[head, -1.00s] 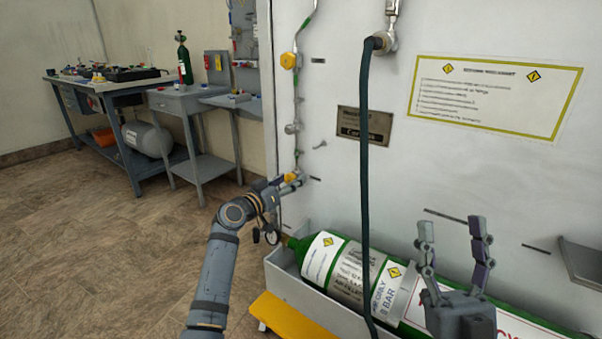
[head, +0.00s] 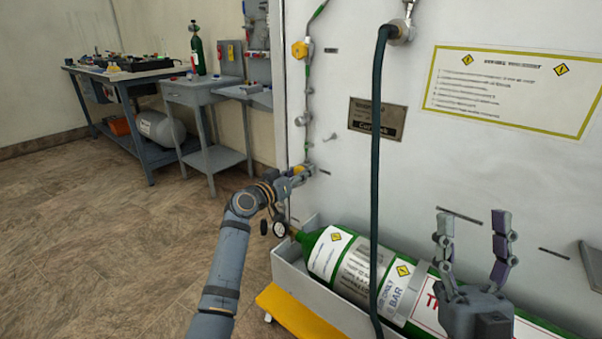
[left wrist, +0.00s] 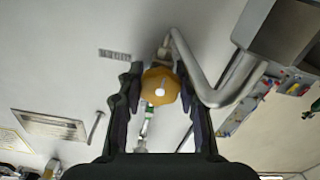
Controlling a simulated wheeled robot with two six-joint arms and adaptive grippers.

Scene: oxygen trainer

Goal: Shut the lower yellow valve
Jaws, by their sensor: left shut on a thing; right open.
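The lower yellow valve (head: 298,170) is on the thin pipe on the grey panel, mostly covered by my gripper in the head view. In the left wrist view its round yellow knob (left wrist: 160,86) sits between the two dark fingers. My left gripper (head: 301,173) is shut on this knob; its fingers also show in the left wrist view (left wrist: 160,100). An upper yellow valve (head: 300,49) is higher on the same pipe, with nothing touching it. My right gripper (head: 473,226) is open and empty in front of the panel at the right.
A dark hose (head: 376,150) hangs down in front of the panel between my grippers. A green cylinder (head: 335,255) lies in a grey trough (head: 290,270) below. A yellow step (head: 300,315) is at the front. Workbenches (head: 150,75) stand back left, with open floor before them.

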